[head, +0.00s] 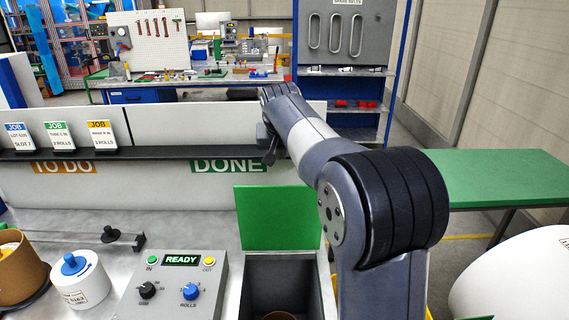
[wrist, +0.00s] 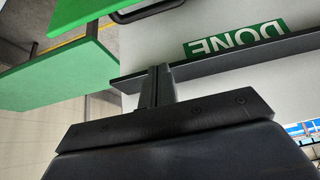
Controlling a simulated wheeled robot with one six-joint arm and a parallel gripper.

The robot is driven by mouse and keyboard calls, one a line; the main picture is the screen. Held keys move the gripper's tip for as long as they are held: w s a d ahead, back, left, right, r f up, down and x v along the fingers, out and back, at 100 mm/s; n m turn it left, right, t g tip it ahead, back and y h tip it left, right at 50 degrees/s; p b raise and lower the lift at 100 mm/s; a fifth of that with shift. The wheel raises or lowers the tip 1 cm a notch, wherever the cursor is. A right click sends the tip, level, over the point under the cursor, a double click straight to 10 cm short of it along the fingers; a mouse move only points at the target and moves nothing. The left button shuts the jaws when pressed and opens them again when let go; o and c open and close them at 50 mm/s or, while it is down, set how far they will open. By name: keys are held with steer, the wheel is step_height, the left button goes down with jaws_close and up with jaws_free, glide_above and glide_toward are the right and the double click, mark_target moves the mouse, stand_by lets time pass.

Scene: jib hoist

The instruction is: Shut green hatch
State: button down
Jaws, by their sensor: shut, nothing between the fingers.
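The green hatch (head: 277,217) stands raised at the back edge of a square dark opening in the grey bench. The opening (head: 285,280) is uncovered, and a brown round thing shows low inside it. My gripper (head: 268,155) is shut and empty, above and behind the hatch's top edge, near the dark ledge and the DONE sign. It is apart from the hatch. In the wrist view my gripper (wrist: 158,85) has its fingers together, with a green panel, likely the hatch (wrist: 90,10), at the top edge.
A dark ledge (head: 170,153) with several JOB cards runs behind the bench. A control box (head: 175,285) with a READY display stands left of the opening. Brown and white rolls sit at the far left. A green table (head: 500,178) is at right.

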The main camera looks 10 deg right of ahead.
steer(key=p+x, duration=0.2)
steer(key=x, duration=0.8)
steer(key=shift+s+a+f+p, duration=0.15)
steer(key=shift+s+p, duration=0.15)
steer(key=shift+s, duration=0.65)
steer(key=shift+s+a+f+p, duration=0.2)
steer(key=shift+s+p, duration=0.05)
steer(key=shift+s, duration=0.7)
steer(key=shift+s+f+b, duration=0.1)
steer(key=shift+f+b, duration=0.05)
steer(key=shift+b, duration=0.25)
